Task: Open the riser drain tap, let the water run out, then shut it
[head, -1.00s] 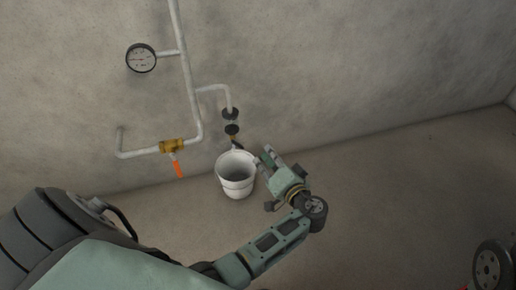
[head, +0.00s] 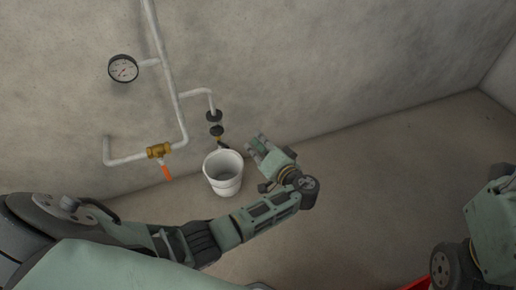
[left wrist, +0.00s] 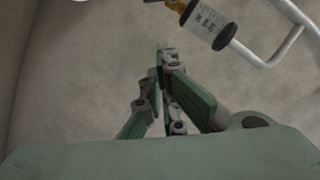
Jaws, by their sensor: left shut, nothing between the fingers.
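A small tap of brass and black parts (head: 220,140) hangs under a sight glass with black ends (head: 215,117), at the foot of the short pipe branch. The left wrist view shows the clear sight glass (left wrist: 208,23) and some brass (left wrist: 176,5) at its upper end. A white bucket (head: 226,187) stands on the floor below. The tap's lever position is too small to tell. My left gripper (head: 256,142) is shut and empty, right of the tap and apart from it. Its fingers (left wrist: 168,58) show in the left wrist view. My right gripper is not visible.
A brass valve (head: 158,151) with an orange lever (head: 166,172) sits on the lower pipe at left. A round gauge (head: 123,68) is above it. The concrete wall is close behind the pipes. Floor right of the bucket is clear. Something red (head: 417,284) shows at the bottom edge.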

